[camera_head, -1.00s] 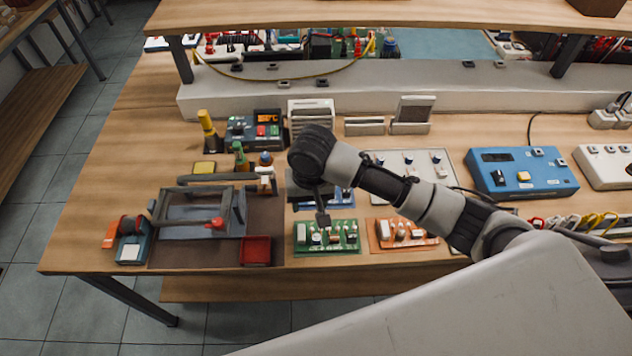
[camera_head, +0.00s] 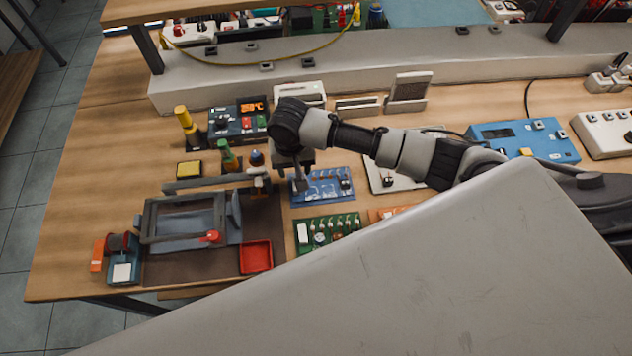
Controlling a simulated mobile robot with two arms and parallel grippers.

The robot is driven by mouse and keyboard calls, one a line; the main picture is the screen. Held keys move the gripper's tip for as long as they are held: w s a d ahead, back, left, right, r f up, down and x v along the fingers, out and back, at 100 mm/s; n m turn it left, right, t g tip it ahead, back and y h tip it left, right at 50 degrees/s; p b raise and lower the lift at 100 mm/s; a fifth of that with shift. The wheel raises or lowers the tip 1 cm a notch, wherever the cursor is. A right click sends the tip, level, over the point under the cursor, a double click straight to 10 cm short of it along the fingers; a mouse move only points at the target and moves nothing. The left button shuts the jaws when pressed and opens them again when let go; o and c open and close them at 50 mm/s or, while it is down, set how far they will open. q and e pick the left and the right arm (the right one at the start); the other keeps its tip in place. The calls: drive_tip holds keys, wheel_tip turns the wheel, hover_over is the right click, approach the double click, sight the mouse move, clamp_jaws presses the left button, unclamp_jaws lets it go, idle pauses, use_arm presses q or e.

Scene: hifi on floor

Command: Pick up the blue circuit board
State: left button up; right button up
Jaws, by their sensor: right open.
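The blue circuit board (camera_head: 328,188) lies flat on the wooden workbench, behind the green circuit board (camera_head: 322,236). White and dark parts stand on its top. My right gripper (camera_head: 300,188) points down over its left part, with the jaws open and nothing visible between them. I cannot tell whether the fingertips touch the board. The right wrist hides some of the area behind the board. My left gripper is not in view.
An orange board (camera_head: 385,213) is mostly hidden by a large grey part of me. A red tray (camera_head: 256,257) and a grey frame fixture (camera_head: 185,222) stand to the left. A blue instrument box (camera_head: 522,142) stands to the right. A raised shelf edges the back.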

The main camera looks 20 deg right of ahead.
sight(321, 183)
drive_tip(key=f, duration=0.2)
drive_tip(key=s+f+p, duration=0.1)
drive_tip(key=shift+a+f, duration=0.1)
drive_tip(key=shift+f, duration=0.8)
drive_tip(key=shift+c, duration=0.7)
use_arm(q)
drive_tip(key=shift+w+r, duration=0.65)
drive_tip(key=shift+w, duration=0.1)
use_arm(e)
clamp_jaws()
